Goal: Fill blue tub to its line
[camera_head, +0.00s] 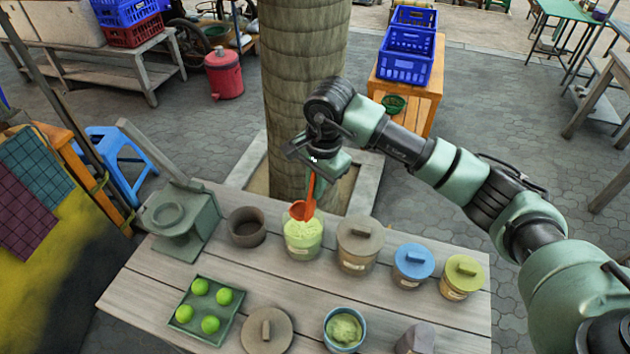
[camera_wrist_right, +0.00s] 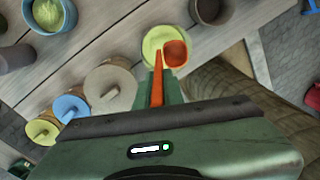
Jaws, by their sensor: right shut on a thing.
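An open blue tub (camera_head: 344,325) stands at the table's front edge with pale green paste inside; it also shows in the wrist view (camera_wrist_right: 66,18). I cannot make out its line. A pale green tub (camera_head: 303,246), open and heaped with light green paste, stands behind it; the wrist view shows it too (camera_wrist_right: 151,46). My right gripper (camera_head: 315,186) is shut on the handle of an orange-red scoop (camera_head: 302,211). The scoop's bowl is over the pale green tub, at the paste; I cannot tell how full it is (camera_wrist_right: 175,53). My left gripper is out of view.
A clay mortar (camera_head: 247,226) stands left of the pale green tub. Lidded brown (camera_head: 358,262), blue-lidded (camera_head: 412,275) and yellow-lidded (camera_head: 460,289) tubs stand right. A loose lid (camera_head: 265,338), a tray of limes (camera_head: 232,325) and a grey press (camera_head: 180,225) are also on the table.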

